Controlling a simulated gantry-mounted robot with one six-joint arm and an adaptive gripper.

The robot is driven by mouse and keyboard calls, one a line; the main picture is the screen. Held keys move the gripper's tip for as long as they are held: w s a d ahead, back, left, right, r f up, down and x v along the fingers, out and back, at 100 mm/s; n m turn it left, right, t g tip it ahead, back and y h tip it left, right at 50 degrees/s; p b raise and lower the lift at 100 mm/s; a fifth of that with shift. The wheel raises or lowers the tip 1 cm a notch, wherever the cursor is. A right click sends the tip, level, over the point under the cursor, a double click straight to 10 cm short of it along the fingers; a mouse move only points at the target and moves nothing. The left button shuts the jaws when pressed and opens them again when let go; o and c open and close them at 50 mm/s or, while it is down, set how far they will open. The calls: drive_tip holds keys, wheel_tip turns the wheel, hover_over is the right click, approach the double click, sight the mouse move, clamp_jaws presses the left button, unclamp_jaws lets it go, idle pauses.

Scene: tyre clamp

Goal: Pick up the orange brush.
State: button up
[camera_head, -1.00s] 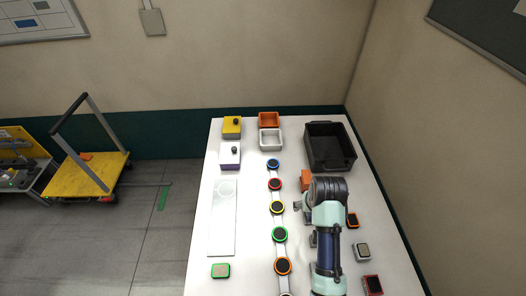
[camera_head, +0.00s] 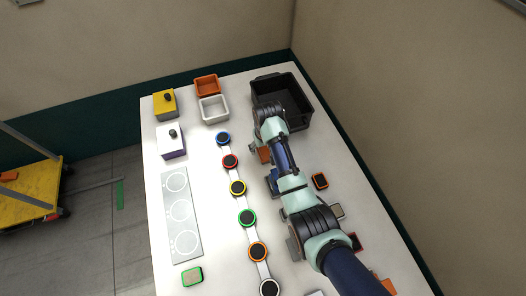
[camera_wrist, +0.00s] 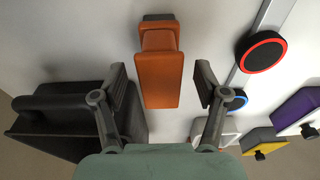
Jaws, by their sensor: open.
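The orange brush (camera_wrist: 158,75) shows in the wrist view as an upright-looking orange block with a grey end at the top of the picture. It lies between the two spread fingers of my gripper (camera_wrist: 161,84), with a gap on each side. The fingers are open and do not touch it. In the head view only a part of the brush (camera_head: 264,155) shows beside my arm, in front of the black bin. My arm hides the rest of it and the fingers there.
The black bin (camera_head: 296,92) stands close behind the brush. A row of coloured round discs (camera_head: 238,188) on a strip runs to the left. An orange tray (camera_head: 207,84) and a white tray (camera_head: 213,109) are at the back. Small blocks lie to the right of my arm.

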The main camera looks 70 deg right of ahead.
drive_tip(key=f, duration=0.3)
drive_tip(key=shift+w+d, duration=0.2)
drive_tip(key=shift+r, duration=0.1)
drive_tip(key=shift+c, duration=0.2)
drive_tip(key=c, duration=1.3)
drive_tip(key=shift+c, duration=0.2)
wheel_tip(320, 180, up, 20)
drive_tip(key=p, duration=0.4)
